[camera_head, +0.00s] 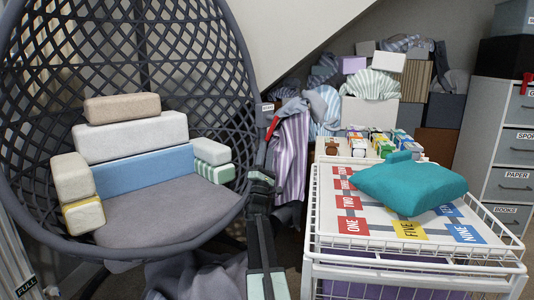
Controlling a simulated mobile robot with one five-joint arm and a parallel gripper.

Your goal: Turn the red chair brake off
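The chair is a dark grey hanging-style lattice seat (146,60) at the left. A small red lever (272,127) shows at its right edge, tilted, just below a small pale label (268,107) too small to read. I take this lever as the brake; its setting cannot be told. My dark arm rises from the bottom middle, and my gripper (262,152) is at its upper end, close to the lever and just below it. Whether they touch cannot be told. The fingers are small and dark against the chair rim, so their opening is unclear.
Several foam blocks and cushions (132,139) lie on the chair seat. A white wire-rimmed cart (410,278) with a teal cushion (408,184) stands close on the right. Striped cloth (291,155) hangs behind my arm. Grey drawers (507,185) stand far right.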

